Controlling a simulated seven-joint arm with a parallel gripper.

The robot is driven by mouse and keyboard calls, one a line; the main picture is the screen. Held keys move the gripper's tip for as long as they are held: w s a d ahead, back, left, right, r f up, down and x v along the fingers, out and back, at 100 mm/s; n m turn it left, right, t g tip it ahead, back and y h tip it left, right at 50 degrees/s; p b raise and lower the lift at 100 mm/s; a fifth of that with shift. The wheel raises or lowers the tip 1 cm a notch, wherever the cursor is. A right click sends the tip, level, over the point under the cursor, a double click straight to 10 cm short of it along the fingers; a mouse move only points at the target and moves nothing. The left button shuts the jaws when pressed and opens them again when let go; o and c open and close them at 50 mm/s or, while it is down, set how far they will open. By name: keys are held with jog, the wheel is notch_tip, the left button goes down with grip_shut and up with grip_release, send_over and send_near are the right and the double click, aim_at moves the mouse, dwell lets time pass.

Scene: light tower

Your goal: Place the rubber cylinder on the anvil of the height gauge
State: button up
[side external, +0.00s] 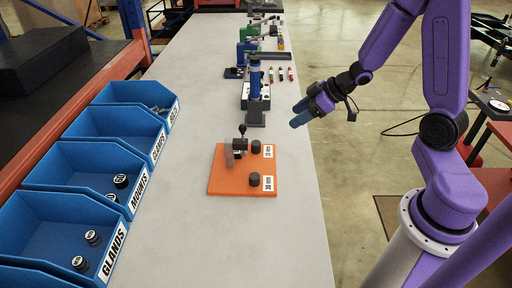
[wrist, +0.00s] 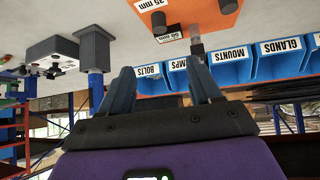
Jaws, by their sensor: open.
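Two black cylinders stand on an orange board (side external: 220,182) in the side view, one (side external: 256,146) at the back right and one (side external: 254,179) at the front right, each beside a white millimetre label. A small dark device with a black knob (side external: 240,145), which looks like the height gauge, stands on the board's left part; its anvil is not clear. The wrist view shows the cylinders (wrist: 159,22) and (wrist: 229,6) inverted. My gripper (side external: 301,113) is over the table's right edge, right of and behind the board. Its blue fingers (wrist: 160,66) are apart and empty.
A blue column with a grey base (side external: 256,92) stands behind the board. Small coloured parts (side external: 281,74) and machines (side external: 248,48) are farther back. Blue bins (side external: 75,214) line the left edge, some holding black parts. The table front is bare.

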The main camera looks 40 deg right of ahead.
send_near(256, 143)
jog(key=x, duration=0.3)
jog(key=shift+w+f, duration=0.1)
jog(key=shift+w, duration=0.1)
jog(key=shift+x, duration=2.6)
jog(key=shift+s, duration=0.1)
grip_shut()
